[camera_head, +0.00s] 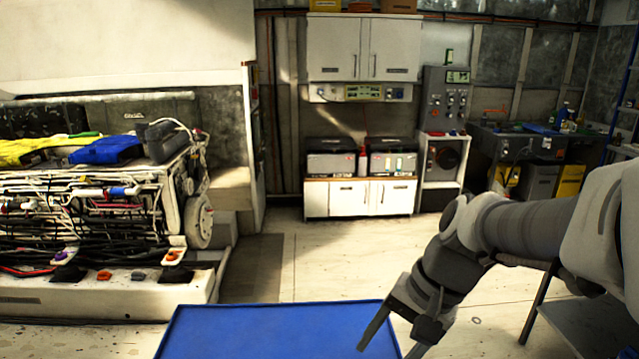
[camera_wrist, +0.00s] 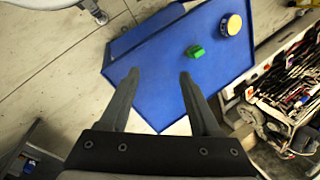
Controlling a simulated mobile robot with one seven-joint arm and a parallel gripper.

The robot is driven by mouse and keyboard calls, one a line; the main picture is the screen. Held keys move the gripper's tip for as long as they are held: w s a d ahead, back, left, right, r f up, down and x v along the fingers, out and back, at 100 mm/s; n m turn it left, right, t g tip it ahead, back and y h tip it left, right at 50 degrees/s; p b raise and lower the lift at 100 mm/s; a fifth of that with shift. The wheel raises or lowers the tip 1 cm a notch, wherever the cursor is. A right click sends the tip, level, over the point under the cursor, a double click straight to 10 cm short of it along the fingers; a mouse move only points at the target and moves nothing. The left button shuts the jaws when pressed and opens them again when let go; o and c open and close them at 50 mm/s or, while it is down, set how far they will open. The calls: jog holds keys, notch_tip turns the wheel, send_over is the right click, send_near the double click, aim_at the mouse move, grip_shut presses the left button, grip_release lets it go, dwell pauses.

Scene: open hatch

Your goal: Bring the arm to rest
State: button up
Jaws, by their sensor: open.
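My gripper (camera_wrist: 160,78) is open and empty in the wrist view, its two fingers apart above the edge of a blue-topped surface. In the head view my gripper (camera_head: 392,345) hangs low at the right end of the blue surface (camera_head: 280,325), with my grey arm reaching in from the right. Nothing is between the fingers.
An open machine (camera_head: 90,215) with many cables stands at the left, a blue cloth (camera_head: 106,150) on top. White cabinets (camera_head: 360,197) and a dark workbench (camera_head: 515,145) line the back. Pale floor (camera_head: 345,260) lies clear between. A grey surface (camera_head: 590,325) is at lower right.

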jog(key=s+d+r+n+t+h+p, duration=0.1)
jog(key=s+d+r+n+t+h, duration=0.3)
jog(key=s+r+n, duration=0.2)
jog(key=shift+s+d+t, duration=0.2)
jog(key=shift+s+t, duration=0.2)
jog(key=shift+s, duration=0.35)
jog(key=shift+c, duration=1.1)
jog(key=shift+a, duration=0.2)
